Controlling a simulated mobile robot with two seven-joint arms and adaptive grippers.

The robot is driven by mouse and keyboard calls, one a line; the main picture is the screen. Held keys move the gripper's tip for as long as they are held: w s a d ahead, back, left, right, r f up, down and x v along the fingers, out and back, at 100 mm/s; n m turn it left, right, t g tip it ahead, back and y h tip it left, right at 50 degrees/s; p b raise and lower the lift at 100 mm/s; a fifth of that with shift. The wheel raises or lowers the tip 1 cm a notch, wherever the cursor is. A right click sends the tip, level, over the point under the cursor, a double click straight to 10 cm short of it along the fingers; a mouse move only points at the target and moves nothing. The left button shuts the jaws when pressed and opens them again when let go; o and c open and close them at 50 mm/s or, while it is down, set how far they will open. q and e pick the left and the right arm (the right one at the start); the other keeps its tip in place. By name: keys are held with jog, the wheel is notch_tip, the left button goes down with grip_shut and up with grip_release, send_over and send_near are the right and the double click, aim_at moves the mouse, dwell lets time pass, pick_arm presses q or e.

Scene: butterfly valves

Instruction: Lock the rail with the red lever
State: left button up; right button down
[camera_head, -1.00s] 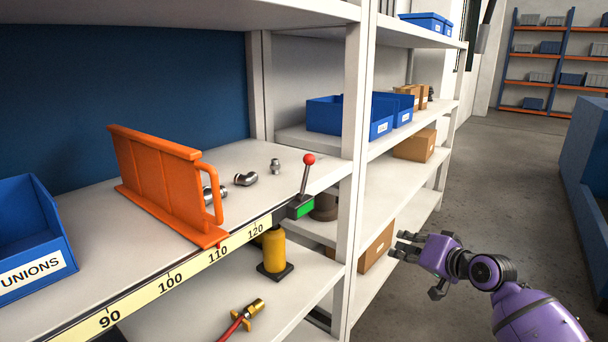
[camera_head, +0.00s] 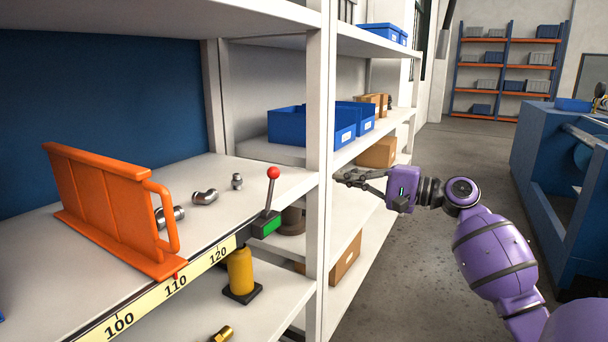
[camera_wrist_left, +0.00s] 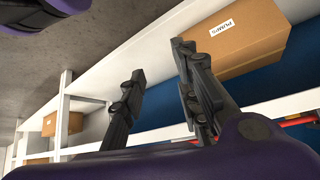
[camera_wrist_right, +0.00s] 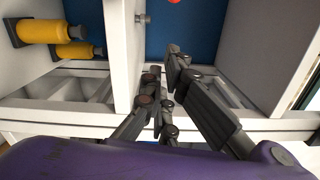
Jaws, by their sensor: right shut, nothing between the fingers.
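The red lever (camera_head: 273,174) is a ball-topped handle standing nearly upright, leaning slightly right, on a dark block with a green face (camera_head: 268,227) at the shelf-edge rail's right end. The rail (camera_head: 170,287) carries a yellow scale. The orange divider (camera_head: 105,205) stands across the shelf, its red pointer near 110. My right gripper (camera_head: 340,178) is shut and empty, right of the lever near the white upright, apart from the lever. It also shows in the right wrist view (camera_wrist_right: 163,77), with a red spot at the top edge. My left gripper (camera_wrist_left: 160,60) is open and empty.
A white shelf upright (camera_head: 318,170) stands just right of the lever. Metal fittings (camera_head: 205,197) lie behind the lever and by the divider. A yellow cylinder (camera_head: 241,270) stands on the shelf below. A cardboard box labelled PUMPS (camera_wrist_left: 235,38) is near my left gripper. The aisle floor at right is open.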

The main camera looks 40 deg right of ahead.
aim_at(270, 188)
pick_arm(q)
jog(key=shift+w+r+p, duration=0.25)
jog(key=shift+r+p, duration=0.9)
jog(key=shift+p, duration=0.05)
pick_arm(e)
jog(key=w+a, duration=0.8)
jog(key=shift+w+a+r, duration=0.15)
jog(key=shift+r, duration=0.2)
jog(key=shift+r, duration=0.1)
pick_arm(q)
jog(key=shift+w+r, duration=0.15)
jog(key=shift+r, duration=0.15)
pick_arm(e)
jog(key=shift+a+r+n, duration=0.2)
jog(key=shift+n, duration=0.1)
